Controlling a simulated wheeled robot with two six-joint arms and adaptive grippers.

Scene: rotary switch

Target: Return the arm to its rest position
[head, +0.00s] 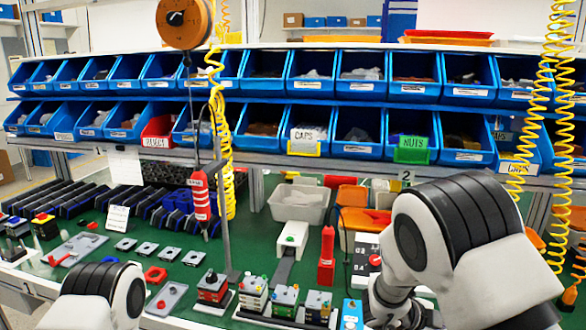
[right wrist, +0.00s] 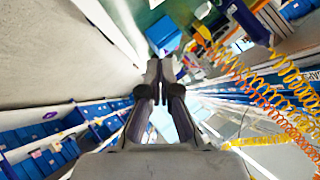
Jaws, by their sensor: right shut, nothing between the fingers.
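My right gripper (right wrist: 159,68) shows in the right wrist view, its two dark fingers together and nothing between them. In the head view my white and black right arm fills the lower right, and its gripper cannot be made out there. A pale box with dark letters and a red part (head: 367,254), possibly the rotary switch, stands on the green table (head: 255,235) and is partly hidden behind my right arm. Of my left arm only a white and black link shows at the lower left. My left gripper is out of view.
Two rows of blue bins (head: 310,75) stand behind the table. A red tool (head: 201,196) hangs from an orange reel (head: 185,22). Yellow coiled hoses (head: 228,130) hang beside it and at the right. Small switch boxes (head: 213,287) and a grey tray (head: 300,203) occupy the table.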

